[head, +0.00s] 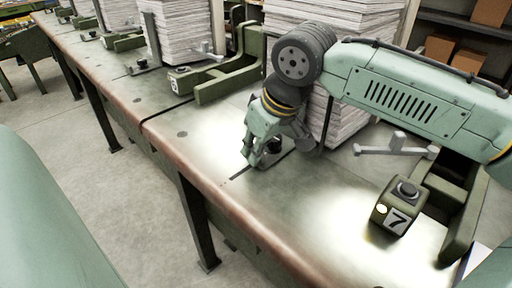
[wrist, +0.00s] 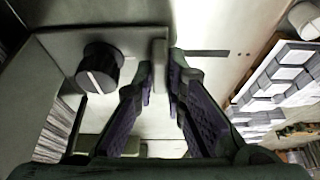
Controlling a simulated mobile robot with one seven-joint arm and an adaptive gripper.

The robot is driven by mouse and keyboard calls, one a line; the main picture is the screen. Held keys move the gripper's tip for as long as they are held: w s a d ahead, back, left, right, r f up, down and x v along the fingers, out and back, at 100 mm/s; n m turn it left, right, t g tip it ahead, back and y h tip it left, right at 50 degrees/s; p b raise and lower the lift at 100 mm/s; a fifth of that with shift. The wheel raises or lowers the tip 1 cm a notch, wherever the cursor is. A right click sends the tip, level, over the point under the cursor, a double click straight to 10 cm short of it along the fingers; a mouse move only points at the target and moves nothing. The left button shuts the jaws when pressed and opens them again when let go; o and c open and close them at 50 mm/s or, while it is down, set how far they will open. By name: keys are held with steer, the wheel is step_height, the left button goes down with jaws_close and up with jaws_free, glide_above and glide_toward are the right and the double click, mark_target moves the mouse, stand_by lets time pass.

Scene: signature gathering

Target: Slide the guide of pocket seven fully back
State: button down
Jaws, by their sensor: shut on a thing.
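The guide of pocket seven shows in the wrist view as a grey plate (wrist: 140,40) with a thin upright edge and a round black knob (wrist: 100,68). My gripper (wrist: 161,75) has a finger on each side of that upright edge and is shut on it. In the head view my gripper (head: 258,158) is low over the table near its front edge, and hides most of the guide. The pocket seven block (head: 400,205), dark green with a 7, a button and a lit yellow lamp, stands at the right.
A paper stack (head: 328,120) stands behind my gripper, partly hidden by my arm. A grey bar (head: 395,148) sticks out near the pocket seven frame (head: 460,190). Another green pocket (head: 225,82) lies to the left. The tabletop (head: 300,205) between gripper and block is clear.

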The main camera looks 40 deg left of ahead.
steer(key=s, duration=0.7)
steer(key=shift+s+a, duration=0.2)
steer(key=shift+a, duration=0.1)
steer(key=c, duration=1.9)
jaws_free()
steer(key=shift+s, duration=0.1)
steer(key=v, duration=1.2)
